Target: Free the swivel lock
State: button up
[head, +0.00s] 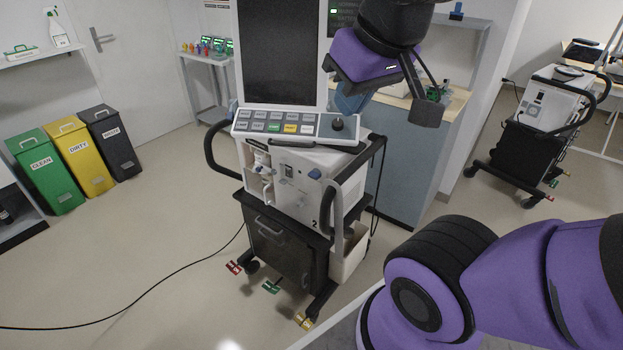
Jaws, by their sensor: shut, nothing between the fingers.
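A ventilator cart with the number 2 on its front stands in the middle of the head view; its white ventilator body (298,186) sits on a black cart (272,243). At the cart's foot are a red pedal (233,267), a green pedal (271,287) and a yellow pedal (303,320) near the casters. Their labels are too small to read, so I cannot tell which one is the swivel lock. My gripper (427,112) is shut and empty. It is high up, right of the ventilator's control panel (290,124) and far above the pedals.
A black cable (130,312) crosses the floor to the cart. Green, yellow and black bins (85,155) stand at the left. A blue-grey counter (405,165) is behind the cart. A second ventilator cart (535,125) stands at the right. Floor left of the cart is mostly clear.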

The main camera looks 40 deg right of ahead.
jog(key=o, duration=0.3)
jog(key=shift+w, duration=0.1)
jog(key=o, duration=0.9)
jog(key=shift+m+t+y, duration=0.3)
jog(key=shift+t+y, duration=0.2)
jog(key=w, duration=0.1)
jog(key=w+a, duration=0.1)
jog(key=w, duration=0.3)
jog(key=shift+w+a, duration=0.25)
jog(key=shift+a, duration=0.1)
jog(key=w+a+f+m+t+y, duration=0.1)
jog(key=w+a+f+m+t, duration=0.15)
jog(key=w, duration=1.25)
jog(key=w+d+f+m+t+h, duration=0.25)
jog(key=w+f+m, duration=0.25)
jog(key=w+f, duration=0.65)
jog(key=m+g+h, duration=0.6)
jog(key=m+h, duration=0.1)
jog(key=h, duration=1)
send_near(312, 177)
jog(key=shift+n, duration=0.25)
jog(key=x, duration=1)
